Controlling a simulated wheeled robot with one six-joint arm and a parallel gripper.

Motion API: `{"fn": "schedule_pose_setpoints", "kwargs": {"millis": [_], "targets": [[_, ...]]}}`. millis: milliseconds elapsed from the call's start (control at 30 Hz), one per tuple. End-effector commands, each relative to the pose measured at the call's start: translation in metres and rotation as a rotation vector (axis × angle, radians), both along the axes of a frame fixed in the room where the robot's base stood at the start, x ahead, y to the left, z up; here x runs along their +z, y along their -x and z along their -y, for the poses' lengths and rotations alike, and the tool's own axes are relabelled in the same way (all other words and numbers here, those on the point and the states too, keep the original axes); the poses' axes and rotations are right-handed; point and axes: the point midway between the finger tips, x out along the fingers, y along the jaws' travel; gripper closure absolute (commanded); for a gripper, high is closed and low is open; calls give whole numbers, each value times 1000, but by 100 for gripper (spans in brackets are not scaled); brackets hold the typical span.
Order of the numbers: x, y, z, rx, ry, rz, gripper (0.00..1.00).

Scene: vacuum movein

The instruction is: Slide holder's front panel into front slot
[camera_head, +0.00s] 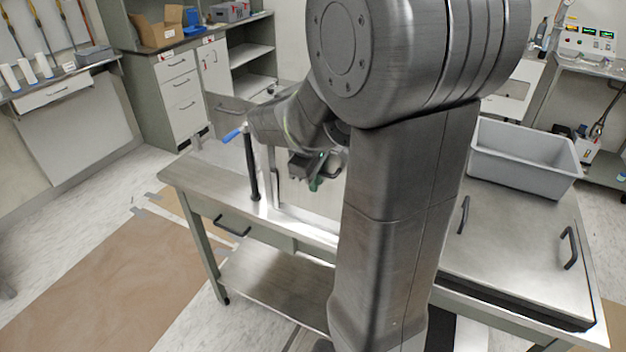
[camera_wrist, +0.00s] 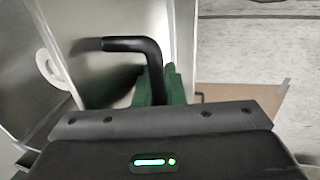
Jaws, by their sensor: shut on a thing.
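My gripper (camera_wrist: 160,88) has green fingers closed around a black bent handle (camera_wrist: 128,44) in the wrist view. The handle is on a grey metal panel (camera_wrist: 105,20), which I take to be the holder's front panel. A pale upright edge (camera_wrist: 187,45) stands just right of the handle. In the head view my gripper (camera_head: 318,178) is over the metal bench, partly behind my arm. Upright metal holder parts (camera_head: 272,175) stand left of it. The front slot cannot be made out, nor whether the panel is in it.
A grey bin (camera_head: 525,165) stands at the bench's right. A pale ring (camera_wrist: 50,68) is at the left in the wrist view. Brown sheeting covers the floor left.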

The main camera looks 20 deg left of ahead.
Motion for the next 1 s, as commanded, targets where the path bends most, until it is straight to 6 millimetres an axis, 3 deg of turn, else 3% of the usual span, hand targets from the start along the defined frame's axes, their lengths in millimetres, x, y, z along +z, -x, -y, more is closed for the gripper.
{"fn": "schedule_pose_setpoints", "kwargs": {"millis": [1000], "targets": [[-24,-9,0,-1,1,9,100]]}}
